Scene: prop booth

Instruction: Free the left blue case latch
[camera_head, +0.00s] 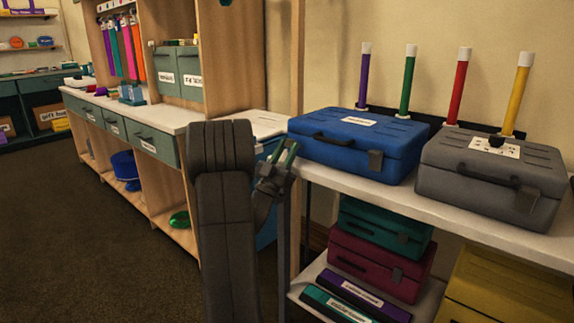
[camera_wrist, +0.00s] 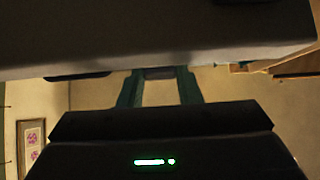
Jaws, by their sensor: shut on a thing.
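The blue case (camera_head: 352,132) lies closed on the white top of the shelf unit, with a dark handle and a right latch (camera_head: 375,161) on its front. My gripper (camera_head: 286,158) is at the front left corner of this case and hides the left latch in the head view. In the wrist view, my green fingers (camera_wrist: 160,74) reach the edge of a case body (camera_wrist: 150,32). They are shut on a small dark piece (camera_wrist: 160,73) there, which appears to be the left latch. Whether the latch is lifted cannot be told.
A grey case (camera_head: 490,180) stands right of the blue one. Purple, green, red and yellow batons (camera_head: 461,85) stand behind them. Teal, maroon (camera_head: 375,262) and yellow cases fill the shelf below. A counter (camera_head: 150,115) stands left, with open floor (camera_head: 90,230) before it.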

